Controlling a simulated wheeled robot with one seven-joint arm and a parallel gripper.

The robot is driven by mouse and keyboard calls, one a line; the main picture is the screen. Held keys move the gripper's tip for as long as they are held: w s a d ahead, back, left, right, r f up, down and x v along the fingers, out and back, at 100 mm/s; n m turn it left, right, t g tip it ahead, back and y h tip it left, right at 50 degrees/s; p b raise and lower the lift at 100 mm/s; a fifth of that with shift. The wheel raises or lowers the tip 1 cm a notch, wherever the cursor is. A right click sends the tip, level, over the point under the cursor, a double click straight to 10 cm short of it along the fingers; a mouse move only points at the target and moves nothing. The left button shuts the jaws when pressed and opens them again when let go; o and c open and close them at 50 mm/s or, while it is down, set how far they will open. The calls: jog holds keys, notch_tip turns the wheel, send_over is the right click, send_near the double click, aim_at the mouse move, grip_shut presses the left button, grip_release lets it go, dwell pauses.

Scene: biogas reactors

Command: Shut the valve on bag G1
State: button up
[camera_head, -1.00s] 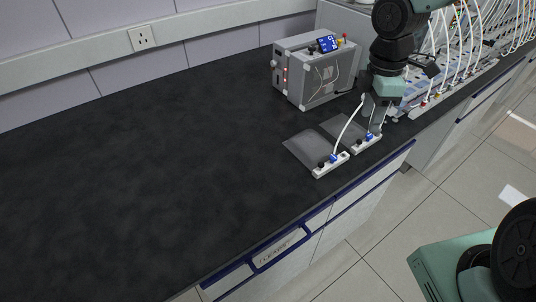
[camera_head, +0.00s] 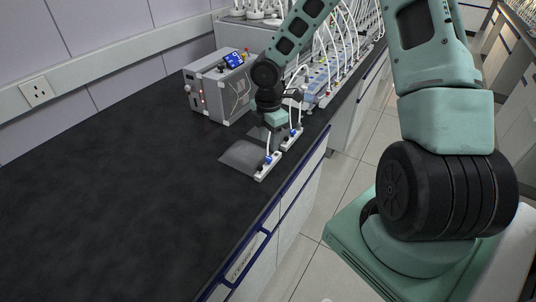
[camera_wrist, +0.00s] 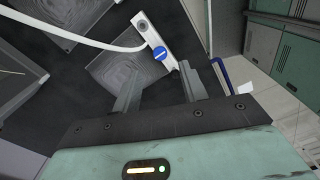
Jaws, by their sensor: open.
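Two flat grey bags lie on the black bench, a near one (camera_head: 238,157) and a far one (camera_head: 257,133). Each has a white strip with a blue valve, the near valve (camera_head: 268,160) and the far valve (camera_head: 293,133). No label is readable, so I cannot tell which is G1. My gripper (camera_head: 277,135) points down by the far bag, partly hiding it. In the wrist view my gripper (camera_wrist: 158,82) is open and empty. A round blue valve (camera_wrist: 160,53) on a white strip lies just beyond the fingertips, roughly between them, with a grey bag (camera_wrist: 122,68) beside it.
A grey instrument box (camera_head: 218,90) with a blue display stands behind the bags. A row of units with white tubes (camera_head: 340,50) runs along the bench beyond. The bench's front edge is close to the strips. The bench at left is clear.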

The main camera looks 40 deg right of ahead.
aim_at(269, 157)
notch_tip(269, 157, down, 6)
jog(key=shift+f, duration=0.2)
grip_shut()
